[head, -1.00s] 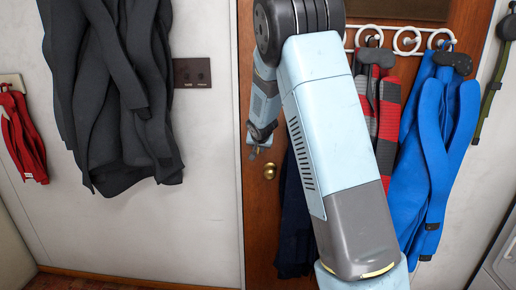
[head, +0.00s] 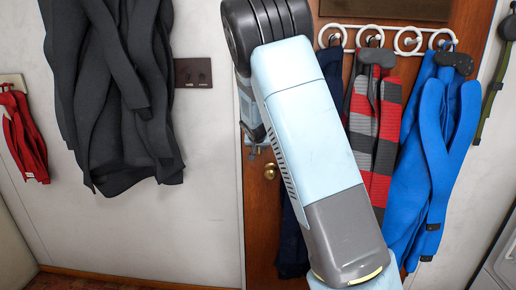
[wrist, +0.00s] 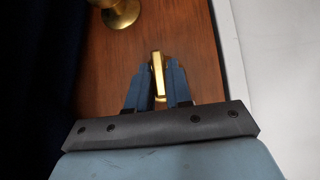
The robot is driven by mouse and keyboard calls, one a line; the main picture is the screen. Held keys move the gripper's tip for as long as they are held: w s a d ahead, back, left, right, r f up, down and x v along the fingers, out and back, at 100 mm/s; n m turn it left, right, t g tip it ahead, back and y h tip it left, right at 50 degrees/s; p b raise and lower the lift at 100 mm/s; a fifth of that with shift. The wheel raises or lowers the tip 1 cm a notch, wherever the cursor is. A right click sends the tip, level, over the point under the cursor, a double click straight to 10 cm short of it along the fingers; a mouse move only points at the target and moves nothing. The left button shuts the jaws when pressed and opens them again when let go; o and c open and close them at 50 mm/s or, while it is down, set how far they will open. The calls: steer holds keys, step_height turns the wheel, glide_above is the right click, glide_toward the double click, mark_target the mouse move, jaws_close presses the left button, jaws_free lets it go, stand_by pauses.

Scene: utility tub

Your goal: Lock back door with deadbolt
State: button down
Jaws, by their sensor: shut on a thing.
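The brown wooden back door (head: 257,220) stands closed behind my arm in the head view, and it fills much of the wrist view (wrist: 195,45). The brass deadbolt turn piece (wrist: 157,75) stands on the door between my gripper's two blue fingers. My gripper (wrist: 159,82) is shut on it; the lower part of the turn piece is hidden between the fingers. A round brass door knob (head: 270,171) sits below my gripper in the head view and shows at the top of the wrist view (wrist: 122,10). In the head view my arm hides the deadbolt and most of my gripper.
A white hook rack (head: 395,40) on the door holds a red-and-grey striped garment (head: 385,130), a blue garment (head: 435,140) and a dark navy one (head: 291,240). Dark grey clothing (head: 105,90) hangs on the left wall beside a brown switch plate (head: 193,72). The door's edge meets white wall.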

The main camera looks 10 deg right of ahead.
steer(key=shift+a, duration=0.1)
steer(key=c, duration=1.1)
jaws_free()
steer(key=shift+v, duration=6.95)
